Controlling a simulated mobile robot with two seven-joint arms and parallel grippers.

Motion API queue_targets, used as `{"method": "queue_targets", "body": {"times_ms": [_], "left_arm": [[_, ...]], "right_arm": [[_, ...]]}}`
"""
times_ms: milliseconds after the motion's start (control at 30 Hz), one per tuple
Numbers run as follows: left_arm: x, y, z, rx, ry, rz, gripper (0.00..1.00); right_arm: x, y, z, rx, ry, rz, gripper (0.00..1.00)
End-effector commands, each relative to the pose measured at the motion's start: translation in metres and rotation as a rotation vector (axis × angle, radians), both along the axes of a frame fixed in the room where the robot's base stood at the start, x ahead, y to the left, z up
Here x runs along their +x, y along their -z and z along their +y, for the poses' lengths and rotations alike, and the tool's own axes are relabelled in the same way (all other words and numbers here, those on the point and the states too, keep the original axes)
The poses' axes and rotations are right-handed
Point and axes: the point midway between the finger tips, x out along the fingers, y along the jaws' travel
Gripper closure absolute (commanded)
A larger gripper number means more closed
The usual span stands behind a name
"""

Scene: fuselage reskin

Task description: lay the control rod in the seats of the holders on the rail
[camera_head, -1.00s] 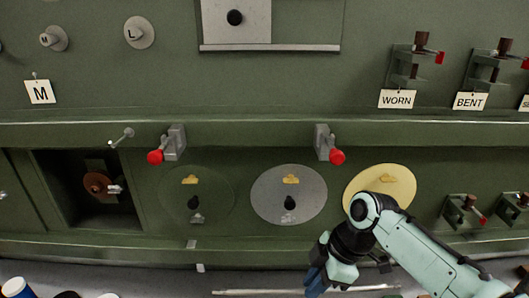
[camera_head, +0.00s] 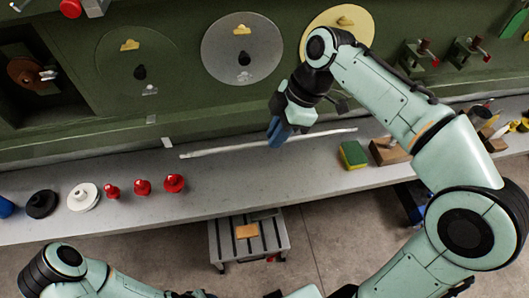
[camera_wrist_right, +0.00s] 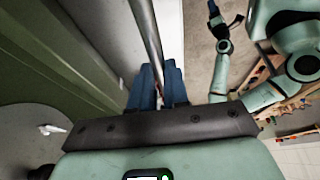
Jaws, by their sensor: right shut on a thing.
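The control rod (camera_head: 225,149) is a long thin pale bar lying along the back of the grey bench, near the green wall. My right gripper (camera_head: 278,133), with blue fingers, is shut on it near its middle. In the right wrist view the rod (camera_wrist_right: 146,30) runs between the blue fingers (camera_wrist_right: 158,88). I cannot tell whether the rod is clear of the bench. One grey holder (camera_head: 93,8) with a red knob (camera_head: 70,8) is cut off at the top left; its seat is hidden. The other holder is out of view. My left gripper (camera_wrist_right: 236,21) is small in the wrist view; its jaws are unclear.
Red knobs (camera_head: 142,187), a white disc (camera_head: 83,196) and a black disc (camera_head: 42,204) stand at the bench's left. A low cart (camera_head: 248,240) stands below.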

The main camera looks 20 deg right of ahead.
Motion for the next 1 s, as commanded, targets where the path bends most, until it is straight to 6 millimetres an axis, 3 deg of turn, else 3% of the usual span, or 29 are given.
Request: {"method": "queue_targets", "body": {"times_ms": [500, 1000], "left_arm": [[-0.019, 0.026, 0.000, 0.001, 0.000, 0.021, 0.50], [-0.023, 0.033, 0.000, 0.000, 0.000, 0.025, 0.50]], "right_arm": [[0.000, 0.125, 0.000, -0.001, 0.000, 0.005, 1.00], [0.001, 0.188, 0.000, -0.001, 0.001, 0.002, 1.00]]}}
